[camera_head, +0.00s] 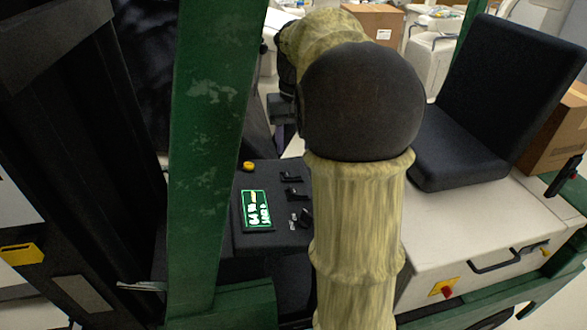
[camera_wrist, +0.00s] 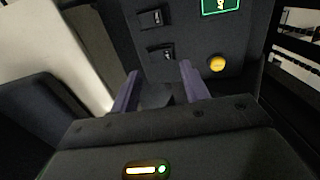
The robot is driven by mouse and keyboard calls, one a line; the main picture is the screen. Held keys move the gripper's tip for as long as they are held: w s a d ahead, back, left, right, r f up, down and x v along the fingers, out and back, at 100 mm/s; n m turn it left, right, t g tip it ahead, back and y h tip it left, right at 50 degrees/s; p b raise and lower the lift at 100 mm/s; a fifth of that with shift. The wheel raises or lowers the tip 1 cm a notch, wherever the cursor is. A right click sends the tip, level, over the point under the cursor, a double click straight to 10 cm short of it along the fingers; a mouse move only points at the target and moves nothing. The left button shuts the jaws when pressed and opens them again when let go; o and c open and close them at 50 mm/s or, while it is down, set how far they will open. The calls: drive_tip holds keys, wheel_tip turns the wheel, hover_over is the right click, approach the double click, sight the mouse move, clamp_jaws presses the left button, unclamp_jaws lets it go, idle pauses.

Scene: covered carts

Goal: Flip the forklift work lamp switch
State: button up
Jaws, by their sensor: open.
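A dark control panel (camera_head: 270,232) carries several small black switches; two rocker-like ones are the upper switch (camera_head: 291,176) and the one below it (camera_head: 294,193). I cannot read which is the work lamp switch. In the wrist view, two switches show, one far (camera_wrist: 150,18) and one nearer (camera_wrist: 161,53). My gripper (camera_wrist: 160,88) is open and empty, its two purple-grey fingers pointing toward the panel. The nearer switch appears just beyond the gap between the fingertips; no contact is visible. In the head view my arm hides most of the gripper.
A yellow button (camera_head: 248,166) and a lit green display (camera_head: 257,210) sit on the panel; the button is right of my fingers in the wrist view (camera_wrist: 217,64). A green post (camera_head: 212,130) stands left of the panel. A black seat (camera_head: 500,90) is at right.

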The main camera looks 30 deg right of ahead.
sight(293, 177)
wheel_tip(293, 177, down, 8)
drive_tip(key=shift+w+a, duration=0.1)
drive_tip(key=shift+a, duration=0.05)
drive_tip(key=shift+c, duration=0.4)
